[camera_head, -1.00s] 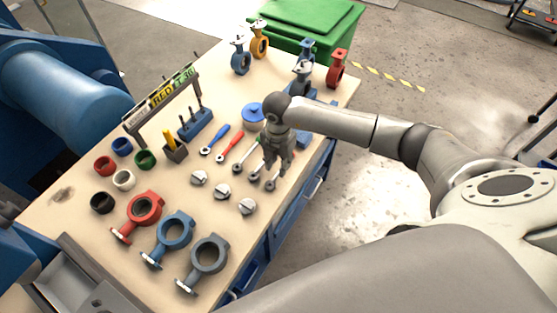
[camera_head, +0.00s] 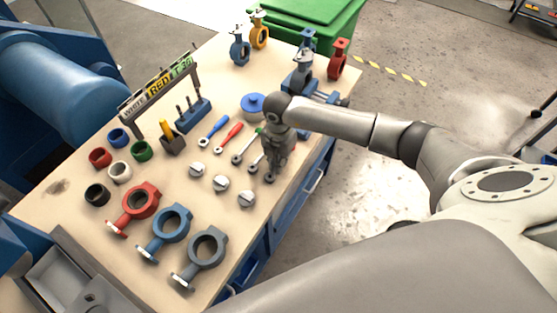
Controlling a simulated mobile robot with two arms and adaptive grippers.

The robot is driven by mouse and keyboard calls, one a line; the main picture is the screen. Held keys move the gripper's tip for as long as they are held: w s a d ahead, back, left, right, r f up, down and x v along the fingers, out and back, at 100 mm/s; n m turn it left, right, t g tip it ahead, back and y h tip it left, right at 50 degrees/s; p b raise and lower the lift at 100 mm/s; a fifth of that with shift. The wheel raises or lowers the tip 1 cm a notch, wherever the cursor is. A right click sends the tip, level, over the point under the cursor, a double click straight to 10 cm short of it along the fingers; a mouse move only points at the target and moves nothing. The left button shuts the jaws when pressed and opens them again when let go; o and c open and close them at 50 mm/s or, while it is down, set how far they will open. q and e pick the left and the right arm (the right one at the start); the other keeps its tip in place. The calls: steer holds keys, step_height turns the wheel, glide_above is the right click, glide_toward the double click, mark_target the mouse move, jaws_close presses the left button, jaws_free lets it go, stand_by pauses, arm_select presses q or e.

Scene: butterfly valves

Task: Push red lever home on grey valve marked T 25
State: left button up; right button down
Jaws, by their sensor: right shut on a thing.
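My right gripper (camera_head: 271,172) points down at the right end of a row of lever-like tools on the bench, shut on one of them. A grey valve body (camera_head: 205,250) lies at the bench front. No T 25 marking is legible on either. My left gripper is not in view.
A sign (camera_head: 160,91) seems to read WHITE, RED, T 30. Red (camera_head: 135,206) and blue (camera_head: 170,231) valve bodies, coloured rings and silver discs (camera_head: 220,184) lie on the bench (camera_head: 60,205). A blue lidded pot (camera_head: 253,103) is near my wrist. A green bin (camera_head: 320,15) stands behind.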

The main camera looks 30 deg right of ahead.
stand_by(0.4)
steer(key=shift+r+p, duration=1.25)
steer(key=shift+r, duration=0.3)
